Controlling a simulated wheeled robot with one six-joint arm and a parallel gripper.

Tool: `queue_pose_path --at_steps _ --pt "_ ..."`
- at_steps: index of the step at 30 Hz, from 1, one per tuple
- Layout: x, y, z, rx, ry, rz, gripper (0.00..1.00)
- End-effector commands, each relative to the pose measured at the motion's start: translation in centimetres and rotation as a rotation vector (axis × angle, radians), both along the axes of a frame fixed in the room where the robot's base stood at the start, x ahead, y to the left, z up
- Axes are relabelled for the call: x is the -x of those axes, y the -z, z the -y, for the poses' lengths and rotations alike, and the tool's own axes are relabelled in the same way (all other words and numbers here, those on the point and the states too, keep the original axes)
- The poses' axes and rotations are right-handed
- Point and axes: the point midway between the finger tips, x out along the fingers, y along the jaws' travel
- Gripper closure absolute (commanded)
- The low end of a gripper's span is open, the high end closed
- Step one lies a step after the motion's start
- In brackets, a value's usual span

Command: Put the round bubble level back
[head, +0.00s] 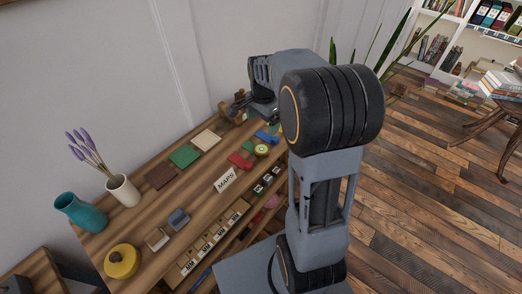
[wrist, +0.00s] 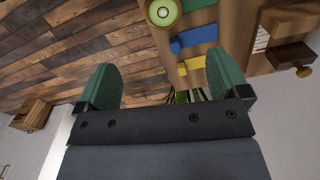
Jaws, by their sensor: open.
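The round bubble level (head: 262,150), a pale-rimmed disc with a green face, sits near the front edge of the wooden desk top, beside a blue block (head: 267,137). In the wrist view the level (wrist: 163,12) is at the top edge, partly cut off, beyond my fingertips. My gripper (wrist: 165,82) has its two green fingers spread wide with nothing between them. I cannot tell which spot belongs to the level.
Brown, green (head: 184,156) and cream mats lie along the wall side. A red block (head: 240,160) and a MAPS sign (head: 226,180) stand near the level. A teal vase (head: 80,212), a lavender cup (head: 122,190) and a yellow pot (head: 121,262) occupy the near end.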

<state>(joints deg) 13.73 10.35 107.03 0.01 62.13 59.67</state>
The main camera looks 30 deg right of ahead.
Motion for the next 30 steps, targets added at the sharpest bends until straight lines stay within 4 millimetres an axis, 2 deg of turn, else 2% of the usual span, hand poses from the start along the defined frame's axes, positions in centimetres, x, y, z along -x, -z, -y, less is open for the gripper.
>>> queue_pose_path --at_steps 6,12,22,30 --pt "-0.4 4.0 0.3 -0.004 0.045 -0.013 0.07" --pt "-0.4 7.1 0.2 -0.003 0.040 -0.012 0.07" --pt "-0.5 9.2 0.1 -0.003 0.038 -0.010 0.07" --pt "-0.6 12.7 -0.1 -0.002 0.038 -0.011 0.07"
